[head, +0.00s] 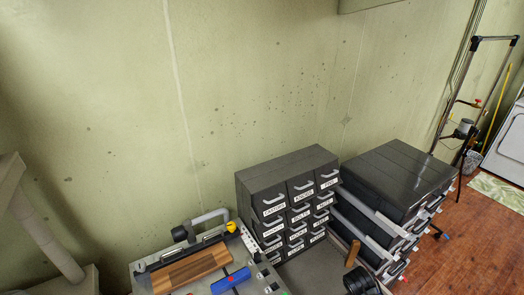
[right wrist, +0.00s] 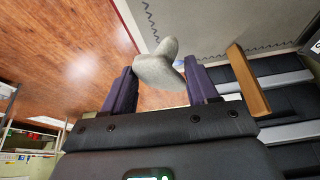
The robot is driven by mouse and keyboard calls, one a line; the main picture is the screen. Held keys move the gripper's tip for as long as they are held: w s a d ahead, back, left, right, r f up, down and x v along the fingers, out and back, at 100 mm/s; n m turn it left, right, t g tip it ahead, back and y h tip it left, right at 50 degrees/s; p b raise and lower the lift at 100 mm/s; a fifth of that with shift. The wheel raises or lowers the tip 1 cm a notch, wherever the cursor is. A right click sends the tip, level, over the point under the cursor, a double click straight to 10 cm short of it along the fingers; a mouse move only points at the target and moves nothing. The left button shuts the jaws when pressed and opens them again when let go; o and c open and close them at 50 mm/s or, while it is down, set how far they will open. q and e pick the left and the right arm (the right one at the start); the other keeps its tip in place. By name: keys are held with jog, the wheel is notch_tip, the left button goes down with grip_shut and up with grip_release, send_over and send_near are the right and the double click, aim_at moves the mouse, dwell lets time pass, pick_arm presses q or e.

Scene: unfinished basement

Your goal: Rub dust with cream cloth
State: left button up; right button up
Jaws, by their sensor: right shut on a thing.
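In the right wrist view, my right gripper (right wrist: 161,80) is shut on a pale, bunched cream cloth (right wrist: 155,68). The cloth sits between the two dark purple fingers and sticks out past their tips. I cannot make out the cloth in the head view. No dust can be told for sure; dark specks (head: 262,118) show on the pale green wall in the head view. My left gripper is not in view.
A dark labelled drawer cabinet (head: 288,200) and a wider black drawer unit (head: 398,180) stand against the wall. A case with a blue tool (head: 231,281) and wooden block (head: 190,268) lies front left. A wooden piece (right wrist: 248,80) is right of my gripper. Wood floor (head: 462,215) is open at right.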

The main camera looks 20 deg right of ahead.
jog(key=w+a+r+n+t+p, duration=0.1)
jog(key=w+a+r+n, duration=0.2)
jog(key=a+r, duration=0.3)
jog(key=w+a+r+n+t+y+p, duration=0.1)
jog(key=w+a+r+n, duration=0.3)
jog(key=a, duration=0.6)
jog(key=w+a+r+n+t+y+p, duration=0.1)
jog(key=w+a+r+n+p, duration=0.2)
jog(key=w+a+r, duration=0.3)
jog(key=shift+w+a+r+n, duration=0.1)
jog(key=shift+a+r+n, duration=0.15)
jog(key=shift+a+r, duration=0.3)
jog(key=shift+w+a+r+n, duration=0.15)
jog(key=shift+a+r, duration=0.25)
jog(key=shift+r, duration=0.4)
jog(key=shift+w+a+r+n, duration=0.1)
jog(key=shift+a+r+n, duration=0.2)
jog(key=shift+a+r, duration=0.25)
jog(key=n, duration=0.1)
jog(key=n+y, duration=0.1)
jog(key=shift+s+a+r+n+t, duration=0.25)
jog(key=shift+a+r+n+t, duration=0.05)
jog(key=shift+n+t, duration=0.1)
jog(key=shift+s+n+y, duration=0.1)
jog(key=shift+n+y, duration=0.6)
jog(key=shift+n, duration=0.7)
jog(key=shift+d+t, duration=0.1)
jog(key=shift+t, duration=0.2)
